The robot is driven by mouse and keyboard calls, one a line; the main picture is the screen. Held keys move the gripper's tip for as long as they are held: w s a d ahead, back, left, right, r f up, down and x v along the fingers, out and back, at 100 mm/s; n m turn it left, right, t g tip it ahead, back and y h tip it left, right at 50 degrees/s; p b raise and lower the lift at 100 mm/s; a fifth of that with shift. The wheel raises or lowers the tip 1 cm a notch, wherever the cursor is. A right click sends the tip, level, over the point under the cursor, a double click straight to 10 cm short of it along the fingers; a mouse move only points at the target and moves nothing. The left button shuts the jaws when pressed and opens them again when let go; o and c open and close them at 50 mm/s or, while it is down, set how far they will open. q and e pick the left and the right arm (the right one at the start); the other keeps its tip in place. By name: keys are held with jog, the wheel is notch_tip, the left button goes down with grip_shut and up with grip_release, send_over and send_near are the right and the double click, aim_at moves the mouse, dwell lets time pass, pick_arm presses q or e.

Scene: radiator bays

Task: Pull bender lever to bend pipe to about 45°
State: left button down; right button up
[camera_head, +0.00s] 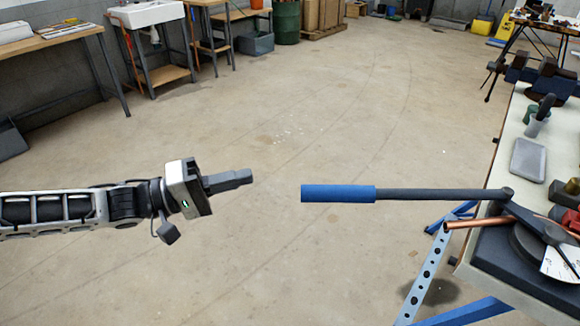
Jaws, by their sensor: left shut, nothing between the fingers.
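The bender lever (430,194) is a dark bar with a blue grip (338,193) at its left end. It sticks out level to the left from the bender (529,245) on the workbench at the right. My right gripper is not in view.
A wall table (60,45), a sink (146,14) and a green barrel (286,22) stand at the back. The middle floor is clear.

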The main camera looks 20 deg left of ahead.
pick_arm(q)
jog(key=w+d+p, duration=0.1)
jog(key=w+d, duration=0.1)
jog(key=d, duration=0.6)
jog(key=shift+d+p, duration=0.3)
jog(key=shift+d, duration=0.1)
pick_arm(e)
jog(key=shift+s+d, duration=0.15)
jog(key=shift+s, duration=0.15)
pick_arm(q)
jog(key=shift+r, duration=0.1)
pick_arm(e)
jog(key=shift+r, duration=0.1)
